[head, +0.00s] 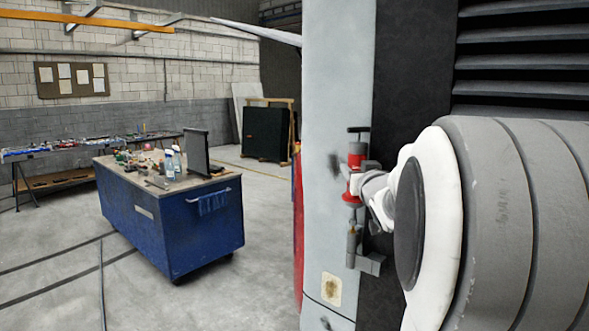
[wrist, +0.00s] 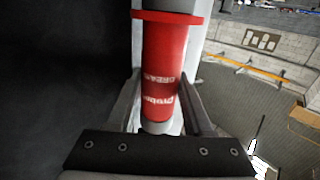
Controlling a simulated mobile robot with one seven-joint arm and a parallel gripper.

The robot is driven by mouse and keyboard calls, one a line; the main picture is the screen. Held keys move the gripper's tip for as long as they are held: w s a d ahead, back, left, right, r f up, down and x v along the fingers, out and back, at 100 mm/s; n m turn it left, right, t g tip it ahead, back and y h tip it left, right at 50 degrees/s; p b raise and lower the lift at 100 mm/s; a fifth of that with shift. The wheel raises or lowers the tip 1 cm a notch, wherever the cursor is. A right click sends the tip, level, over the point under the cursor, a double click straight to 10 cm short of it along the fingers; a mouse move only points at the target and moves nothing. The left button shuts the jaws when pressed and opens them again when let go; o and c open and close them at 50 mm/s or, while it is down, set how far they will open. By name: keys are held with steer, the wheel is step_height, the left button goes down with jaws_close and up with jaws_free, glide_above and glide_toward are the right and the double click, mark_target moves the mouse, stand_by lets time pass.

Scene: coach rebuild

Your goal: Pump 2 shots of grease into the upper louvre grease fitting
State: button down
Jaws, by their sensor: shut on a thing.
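A red grease gun (head: 356,149) with a dark T-shaped top stands roughly upright close to the pale coach side panel. My gripper (head: 356,184) is shut around its body. In the wrist view the red barrel (wrist: 163,55), with white lettering, sits between the two fingers of my gripper (wrist: 161,88). Below the gripper, a small brass-coloured part and a grey bracket-like piece (head: 366,263) show near the panel's dark edge. I cannot tell whether the gun's tip touches a fitting. The louvres (head: 525,62) are at the upper right; I cannot make out the upper louvre grease fitting.
My arm covers much of the right side of the head view. A blue workbench (head: 175,225) with bottles and tools stands to the left, with clear floor around it. A long table (head: 90,150) runs along the back wall. A stained pale plate (head: 331,289) is on the coach panel.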

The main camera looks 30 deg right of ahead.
mark_target(360, 148)
steer(key=shift+f+b, duration=0.75)
steer(key=shift+f, duration=0.25)
stand_by(0.4)
steer(key=shift+r, duration=0.15)
steer(key=shift+r+p, duration=0.7)
steer(key=shift+r, duration=0.3)
steer(key=shift+r+p, duration=2.15)
steer(key=shift+r, duration=0.4)
